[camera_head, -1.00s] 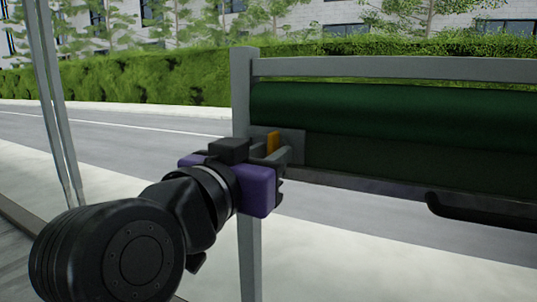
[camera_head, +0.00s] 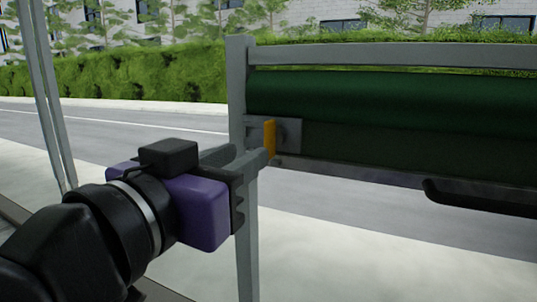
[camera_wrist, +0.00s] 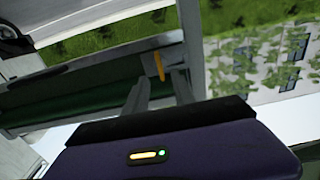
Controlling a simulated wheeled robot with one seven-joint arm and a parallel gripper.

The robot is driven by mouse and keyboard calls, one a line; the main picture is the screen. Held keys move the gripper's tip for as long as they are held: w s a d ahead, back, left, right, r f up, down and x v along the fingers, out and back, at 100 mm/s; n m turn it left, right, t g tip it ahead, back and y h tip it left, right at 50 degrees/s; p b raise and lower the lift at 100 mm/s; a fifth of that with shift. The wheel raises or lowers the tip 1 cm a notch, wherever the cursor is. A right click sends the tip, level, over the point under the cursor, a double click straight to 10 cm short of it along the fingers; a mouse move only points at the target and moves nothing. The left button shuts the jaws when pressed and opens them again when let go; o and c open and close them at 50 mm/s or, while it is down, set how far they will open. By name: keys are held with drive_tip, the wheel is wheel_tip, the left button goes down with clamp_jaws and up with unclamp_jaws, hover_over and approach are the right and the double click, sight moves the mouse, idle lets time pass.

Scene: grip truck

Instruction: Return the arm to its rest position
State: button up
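My gripper (camera_head: 248,155), with its purple body, is at left of centre in the head view. Its two grey fingers are apart, with nothing between them. A yellow-orange handle (camera_head: 269,139) stands upright on a grey plate at the left end of the dark green panel (camera_head: 400,145). The fingertips are short of the handle and appear clear of it. In the wrist view, the open fingers (camera_wrist: 158,78) point toward the handle (camera_wrist: 158,66), which shows beyond the gap between them.
A grey post (camera_head: 238,85) stands just behind my gripper, joined to a top rail (camera_head: 400,56) above a green roll (camera_head: 400,103). A black bar (camera_head: 470,200) hangs below the panel. Open pavement and road lie at the left.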

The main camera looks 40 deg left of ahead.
idle(0.5)
drive_tip(key=s+a+r+n+t+y, duration=0.2)
drive_tip(key=s+a+r+n+y, duration=0.1)
drive_tip(key=r+y, duration=0.15)
drive_tip(key=w+d+f+n+g+y, duration=0.1)
drive_tip(key=d+f+n+y, duration=0.15)
drive_tip(key=f, duration=0.45)
drive_tip(key=w+d+f+n+g+y, duration=0.1)
drive_tip(key=f+n+y, duration=0.15)
drive_tip(key=f, duration=0.35)
drive_tip(key=d+f+m+h, duration=0.1)
drive_tip(key=d+f+h, duration=0.1)
drive_tip(key=d+f, duration=1.45)
drive_tip(key=s+d+f+m+g+h, duration=0.1)
drive_tip(key=s+d+f+m+h, duration=0.3)
drive_tip(key=d, duration=1)
drive_tip(key=s+d+f+m+g+h, duration=0.1)
drive_tip(key=s+d+f+m+h, duration=0.4)
drive_tip(key=s+d+f+h, duration=0.3)
drive_tip(key=s+d+f, duration=0.4)
drive_tip(key=s+d, duration=0.2)
drive_tip(key=s, duration=0.3)
drive_tip(key=shift+s+d+m+g, duration=0.25)
drive_tip(key=shift+s+m+g, duration=0.05)
